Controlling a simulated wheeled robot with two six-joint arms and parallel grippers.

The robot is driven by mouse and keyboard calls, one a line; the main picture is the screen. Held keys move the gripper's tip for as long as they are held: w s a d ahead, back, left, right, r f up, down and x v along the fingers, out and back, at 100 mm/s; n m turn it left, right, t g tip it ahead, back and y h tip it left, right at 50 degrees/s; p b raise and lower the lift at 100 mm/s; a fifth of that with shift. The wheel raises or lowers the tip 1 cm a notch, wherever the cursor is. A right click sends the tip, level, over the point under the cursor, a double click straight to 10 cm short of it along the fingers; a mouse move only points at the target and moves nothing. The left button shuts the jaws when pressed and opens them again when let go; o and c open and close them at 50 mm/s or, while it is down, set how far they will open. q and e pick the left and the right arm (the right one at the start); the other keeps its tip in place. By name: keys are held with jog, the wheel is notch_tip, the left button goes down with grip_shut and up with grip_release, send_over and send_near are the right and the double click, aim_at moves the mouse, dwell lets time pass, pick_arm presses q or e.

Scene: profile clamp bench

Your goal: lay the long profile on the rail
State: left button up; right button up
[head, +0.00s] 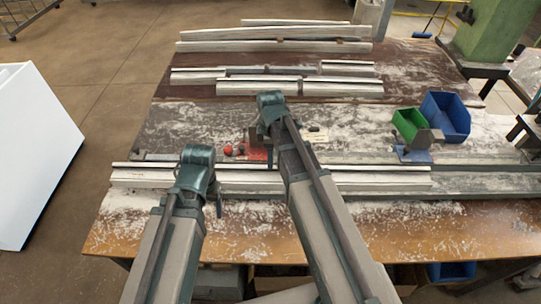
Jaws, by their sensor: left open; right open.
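A long pale profile (380,181) lies across the front of the bench, along the grey-green rail (485,184) that shows beyond its right end. I cannot tell whether it is fully seated on the rail. My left gripper (213,200) is over the left part of this profile, pointing down, and is open; its arm hides part of the profile. My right gripper (262,137) is further back, above the bench behind the profile, open and apparently empty. Its forearm crosses over the profile's middle. The fingertips of both grippers are partly hidden.
Several other profiles (270,46) lie at the back of the bench (185,122). A green bin (408,123) and a blue bin (447,112) stand at right. A clamp-like block on a blue base (415,156) sits near the profile's right end. Small red objects (228,150) lie near my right gripper.

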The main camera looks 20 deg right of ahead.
notch_tip(320, 180, up, 10)
jog(key=p, duration=0.8)
jog(key=shift+s+f, duration=0.15)
jog(key=shift+f, duration=0.1)
jog(key=s+a+f+m+h+b, duration=0.1)
jog(key=s+a+f+m+b, duration=0.9)
jog(key=s, duration=0.5)
jog(key=shift+a+f+m+b, duration=0.35)
jog(key=shift+f+m+b, duration=0.15)
jog(key=shift+f+b, duration=0.2)
jog(key=shift+w, duration=0.1)
